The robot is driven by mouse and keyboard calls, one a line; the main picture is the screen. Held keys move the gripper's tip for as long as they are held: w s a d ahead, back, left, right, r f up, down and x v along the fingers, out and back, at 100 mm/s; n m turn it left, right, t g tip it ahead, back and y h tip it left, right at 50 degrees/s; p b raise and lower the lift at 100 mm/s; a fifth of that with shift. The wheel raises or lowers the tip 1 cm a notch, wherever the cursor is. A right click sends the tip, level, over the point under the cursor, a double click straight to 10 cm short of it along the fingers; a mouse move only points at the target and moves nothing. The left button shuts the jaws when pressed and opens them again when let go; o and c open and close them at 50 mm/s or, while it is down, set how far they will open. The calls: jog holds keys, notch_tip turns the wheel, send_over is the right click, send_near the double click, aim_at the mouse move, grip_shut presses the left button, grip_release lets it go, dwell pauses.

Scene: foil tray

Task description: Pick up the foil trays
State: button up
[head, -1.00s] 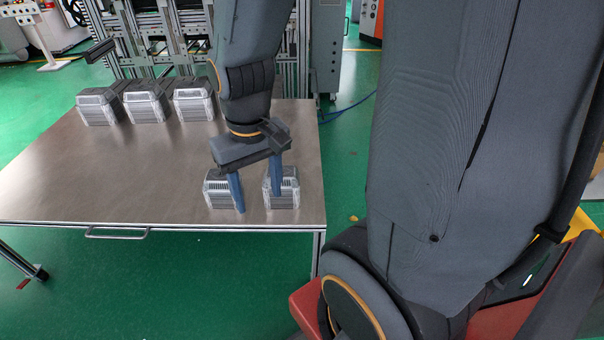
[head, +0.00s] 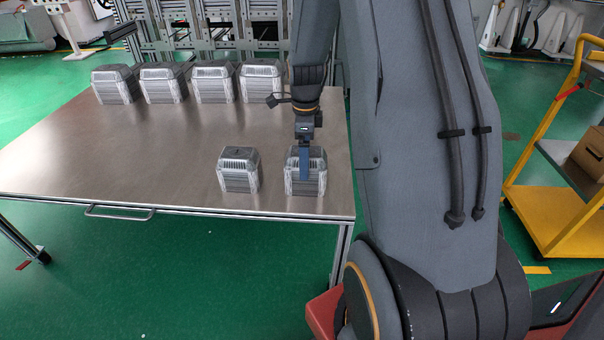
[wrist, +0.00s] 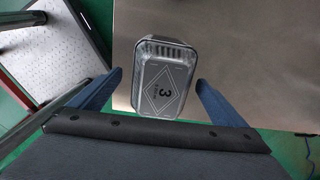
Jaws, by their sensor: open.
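Two silver foil tray stacks stand near the front edge of the metal table, a left one (head: 239,172) and a right one (head: 308,187). My gripper (head: 304,177) is seen edge-on at the right front stack, with a blue finger in front of it. In the wrist view one foil stack (wrist: 163,85), its top marked with a black 3 in a diamond, lies between the two blue fingers. My gripper (wrist: 159,76) is open there, with gaps on both sides of the stack. Contact and finger depth are hard to tell.
Several more foil stacks (head: 163,84) stand in a row at the back of the table (head: 120,150). An aluminium frame (head: 200,30) rises behind them. The table's middle and left are clear. A yellow cart (head: 545,200) with a cardboard box (head: 590,153) stands at the right.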

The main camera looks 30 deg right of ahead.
jog(key=f, duration=0.8)
jog(key=shift+d+f+b, duration=0.2)
jog(key=shift+d+b, duration=0.05)
jog(key=shift+b, duration=0.1)
jog(key=shift+r, duration=0.1)
jog(key=c, duration=1.3)
